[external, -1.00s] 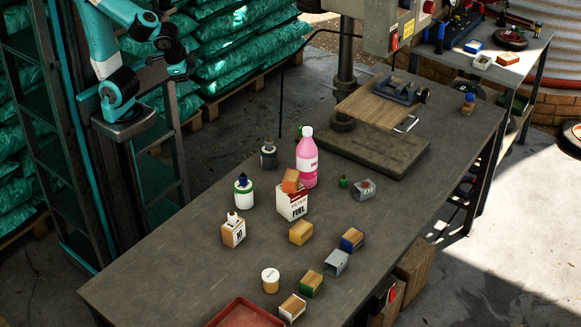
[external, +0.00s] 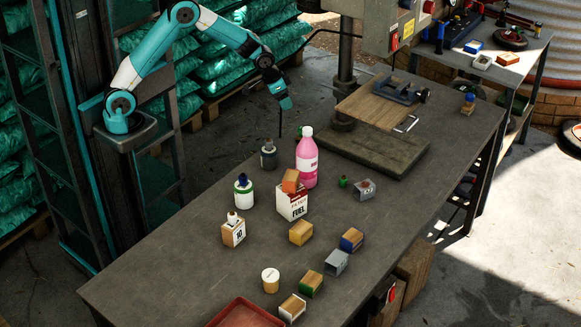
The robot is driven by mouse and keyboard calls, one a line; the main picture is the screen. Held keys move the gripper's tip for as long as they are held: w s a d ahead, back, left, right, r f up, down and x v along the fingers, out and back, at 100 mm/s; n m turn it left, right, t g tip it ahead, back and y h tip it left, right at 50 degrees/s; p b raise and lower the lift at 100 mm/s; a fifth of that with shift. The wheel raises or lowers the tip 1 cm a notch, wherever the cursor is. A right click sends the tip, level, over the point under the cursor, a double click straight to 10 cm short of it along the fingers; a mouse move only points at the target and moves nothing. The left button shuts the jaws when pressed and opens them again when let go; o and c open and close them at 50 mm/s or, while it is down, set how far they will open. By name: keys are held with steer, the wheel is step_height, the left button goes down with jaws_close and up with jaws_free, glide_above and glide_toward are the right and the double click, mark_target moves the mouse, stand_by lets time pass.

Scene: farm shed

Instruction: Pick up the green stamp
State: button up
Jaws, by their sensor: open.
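Two small green-marked things are on the workbench (external: 200,270), and I cannot tell for sure which is the green stamp. One is a wooden block with a green face (external: 311,284), in the front row between a grey block and a white-faced block. The other is a tiny green piece (external: 343,181) to the right of the pink bottle. My gripper (external: 287,105) is open and empty, high in the air behind the bench's back edge, pointing down. It is well apart from both green things.
A pink bottle (external: 307,163), a fuel filter box (external: 292,204) with an orange block (external: 291,181) on top, and a dark bottle (external: 268,154) stand towards the back. A drill press base (external: 375,150) fills the right. A red tray (external: 245,314) lies in front. The left bench end is clear.

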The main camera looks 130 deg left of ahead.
mark_target(300, 128)
steer(key=x, duration=0.8)
steer(key=p+x, duration=0.1)
steer(key=x, duration=0.4)
steer(key=shift+s+a, duration=0.15)
steer(key=shift+a, duration=0.2)
steer(key=shift+s+a+p+x, duration=0.1)
steer(key=shift+a+p+x, duration=0.05)
steer(key=shift+x, duration=1.2)
steer(key=shift+s+a+p+x, duration=0.15)
steer(key=shift+x, duration=1.15)
steer(key=c, duration=0.9)
